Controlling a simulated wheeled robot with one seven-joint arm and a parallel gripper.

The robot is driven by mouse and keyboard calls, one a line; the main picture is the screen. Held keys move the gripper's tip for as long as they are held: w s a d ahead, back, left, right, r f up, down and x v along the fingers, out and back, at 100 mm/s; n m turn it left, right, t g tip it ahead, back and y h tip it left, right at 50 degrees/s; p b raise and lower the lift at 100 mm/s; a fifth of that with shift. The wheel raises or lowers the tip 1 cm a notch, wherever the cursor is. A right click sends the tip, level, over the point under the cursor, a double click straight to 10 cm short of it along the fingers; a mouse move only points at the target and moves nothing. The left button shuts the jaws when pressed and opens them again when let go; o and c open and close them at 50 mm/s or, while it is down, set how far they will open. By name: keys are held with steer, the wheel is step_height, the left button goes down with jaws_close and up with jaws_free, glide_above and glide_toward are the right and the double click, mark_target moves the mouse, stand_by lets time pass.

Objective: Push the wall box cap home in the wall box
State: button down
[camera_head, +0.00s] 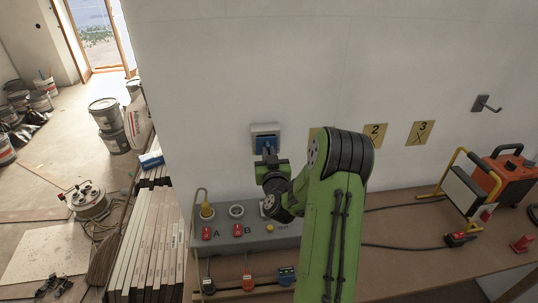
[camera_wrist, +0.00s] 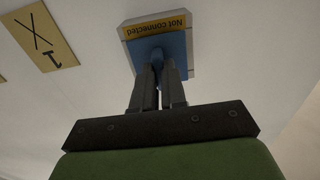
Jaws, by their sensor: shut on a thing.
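The wall box (camera_head: 264,127) is a pale grey square frame on the white wall, left of the numbered plates. The blue wall box cap (camera_head: 267,141) sits at its front. My gripper (camera_head: 268,156) is in front of the box. In the wrist view my gripper (camera_wrist: 158,72) has its dark fingers close together on the middle of the cap. The fingers hide the part held, and I cannot tell how deep the cap sits.
A grey panel (camera_head: 285,239) with red switches A and B stands below on the wooden bench (camera_head: 415,210). Yellow plates (camera_head: 375,136) and a hook (camera_head: 486,104) are on the wall to the right. An orange machine (camera_head: 503,172) stands at the bench's right.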

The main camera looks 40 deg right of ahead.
steer(key=shift+w+d+p, duration=0.4)
steer(key=shift+w+p, duration=0.15)
steer(key=shift+p, duration=0.05)
steer(key=c, duration=1.1)
jaws_free()
steer(key=b+v, duration=0.5)
steer(key=v, duration=0.1)
steer(key=shift+b, duration=0.35)
